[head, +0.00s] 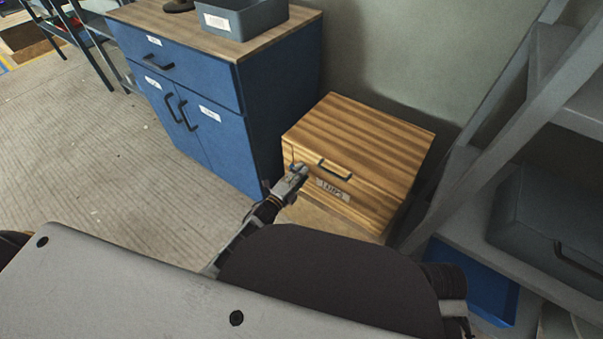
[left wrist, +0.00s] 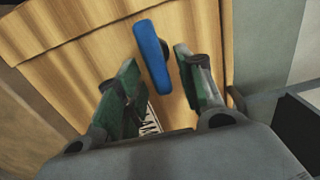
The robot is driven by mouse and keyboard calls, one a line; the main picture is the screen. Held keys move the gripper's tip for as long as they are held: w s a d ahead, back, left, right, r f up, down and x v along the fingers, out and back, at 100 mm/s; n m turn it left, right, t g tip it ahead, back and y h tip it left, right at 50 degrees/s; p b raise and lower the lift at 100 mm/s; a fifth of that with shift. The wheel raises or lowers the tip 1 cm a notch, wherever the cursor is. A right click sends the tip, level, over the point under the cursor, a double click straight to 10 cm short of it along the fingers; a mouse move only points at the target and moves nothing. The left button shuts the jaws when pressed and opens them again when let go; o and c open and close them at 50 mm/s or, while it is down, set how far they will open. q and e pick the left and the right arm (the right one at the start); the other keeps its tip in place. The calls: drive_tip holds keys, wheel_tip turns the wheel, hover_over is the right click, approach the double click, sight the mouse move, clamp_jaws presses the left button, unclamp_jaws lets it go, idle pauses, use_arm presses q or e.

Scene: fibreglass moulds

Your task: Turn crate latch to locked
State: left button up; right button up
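The crate latch (left wrist: 152,55) is a blue bar with rounded ends, slightly tilted in that picture. My left gripper (head: 299,168) is at the left part of the crate front. In the left wrist view, its fingers (left wrist: 156,58) are apart on either side of the latch, with visible gaps. In the head view the gripper mostly hides the latch.
A blue cabinet (head: 215,110) with a grey bin (head: 243,16) on its wooden top stands left of the crate. Grey shelving (head: 500,135) stands close on the right, with a dark bin (head: 548,232) and a blue tray (head: 475,282). Floor in front of the cabinet is clear.

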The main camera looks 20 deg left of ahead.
use_arm(q)
drive_tip(key=v, duration=1)
drive_tip(key=shift+s, duration=0.4)
drive_tip(key=shift+a, duration=0.15)
idle(0.5)
